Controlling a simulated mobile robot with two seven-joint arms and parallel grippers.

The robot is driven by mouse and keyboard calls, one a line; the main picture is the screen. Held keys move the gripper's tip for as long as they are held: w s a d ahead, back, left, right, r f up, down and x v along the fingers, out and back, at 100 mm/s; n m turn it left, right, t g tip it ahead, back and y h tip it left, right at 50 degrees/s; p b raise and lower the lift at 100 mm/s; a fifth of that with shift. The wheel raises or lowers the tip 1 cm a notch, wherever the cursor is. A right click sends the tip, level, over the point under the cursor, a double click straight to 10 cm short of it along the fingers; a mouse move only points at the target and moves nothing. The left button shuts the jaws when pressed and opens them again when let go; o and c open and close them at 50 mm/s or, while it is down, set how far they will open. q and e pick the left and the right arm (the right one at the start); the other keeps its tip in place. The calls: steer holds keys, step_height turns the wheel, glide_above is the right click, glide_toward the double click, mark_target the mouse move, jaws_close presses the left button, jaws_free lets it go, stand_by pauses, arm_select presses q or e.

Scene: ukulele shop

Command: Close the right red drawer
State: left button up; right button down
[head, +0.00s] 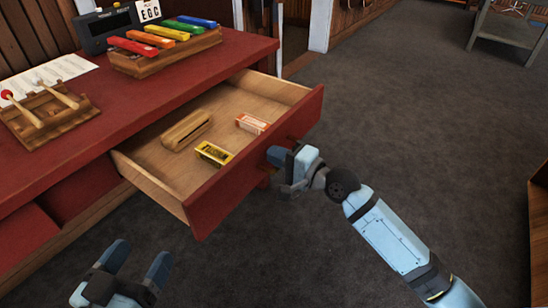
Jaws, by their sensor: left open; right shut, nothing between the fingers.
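The right red drawer (262,157) is pulled well out of the red counter (150,60). Inside it lie a wooden block (187,130), a yellow box (214,154) and an orange-and-white box (252,123). My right gripper (279,163) is shut and empty, at the outer face of the drawer front, right of its middle. I cannot tell whether it touches the front; the drawer handle is not clearly seen. My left gripper (135,262) is open and empty, low at the lower left, apart from the drawer.
On the counter stand a colored xylophone (165,45), a dark device (105,25) and a wooden tray (50,115) with mallets. Carpet (400,120) is clear in front and to the right. A wooden edge (538,230) stands at the far right, a grey table (508,28) behind.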

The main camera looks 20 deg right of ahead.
arm_select(q)
steer(key=shift+w+a+r, duration=0.1)
steer(key=shift+w+a, duration=0.05)
steer(key=shift+w, duration=0.15)
arm_select(e)
steer(key=shift+w, duration=0.1)
arm_select(q)
steer(key=shift+s, duration=0.1)
arm_select(e)
steer(key=shift+a, duration=0.1)
